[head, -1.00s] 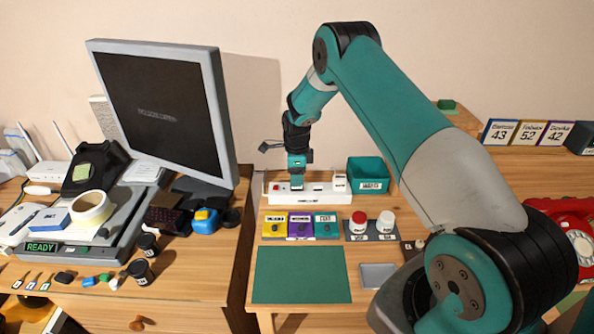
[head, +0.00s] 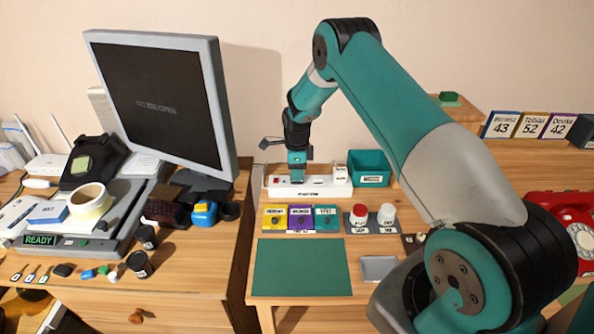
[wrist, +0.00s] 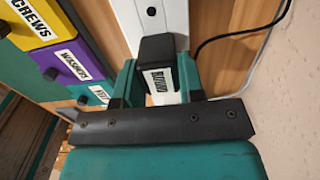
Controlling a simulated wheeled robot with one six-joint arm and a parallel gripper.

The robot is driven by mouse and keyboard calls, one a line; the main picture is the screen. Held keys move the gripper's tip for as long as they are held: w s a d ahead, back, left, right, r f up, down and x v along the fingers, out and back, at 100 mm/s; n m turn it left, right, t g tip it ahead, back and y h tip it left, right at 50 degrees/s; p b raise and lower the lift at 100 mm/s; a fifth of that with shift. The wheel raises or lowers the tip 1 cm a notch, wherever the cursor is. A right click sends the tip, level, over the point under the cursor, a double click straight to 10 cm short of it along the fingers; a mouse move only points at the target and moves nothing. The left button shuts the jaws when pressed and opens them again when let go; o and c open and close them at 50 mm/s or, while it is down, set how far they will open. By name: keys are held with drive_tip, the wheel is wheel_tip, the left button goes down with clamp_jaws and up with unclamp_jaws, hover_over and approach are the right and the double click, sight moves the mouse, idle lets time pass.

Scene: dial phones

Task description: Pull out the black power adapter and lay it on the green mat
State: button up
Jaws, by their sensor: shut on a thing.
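In the wrist view, my gripper (wrist: 157,78) is shut on a black power adapter (wrist: 156,50) with a white label, one teal finger on each side. The adapter is over the white power strip (wrist: 176,14); I cannot tell whether its pins are fully seated. In the head view, my gripper (head: 297,179) points down at the left part of the power strip (head: 325,193), and it mostly hides the adapter. The green mat (head: 302,268) lies flat and empty at the front of the same table.
Yellow, purple and teal small bins (head: 300,218) stand between strip and mat. Red- and white-lidded jars (head: 372,218) are to their right. A white adapter (head: 341,175) and a teal bin (head: 370,168) are right of my gripper. A dark cable (wrist: 240,35) runs beside the strip.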

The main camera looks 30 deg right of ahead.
drive_tip(key=shift+r, duration=0.15)
drive_tip(key=shift+r+p, duration=0.65)
drive_tip(key=shift+r, duration=0.3)
drive_tip(key=shift+r+p, duration=1.15)
drive_tip(key=shift+r, duration=0.9)
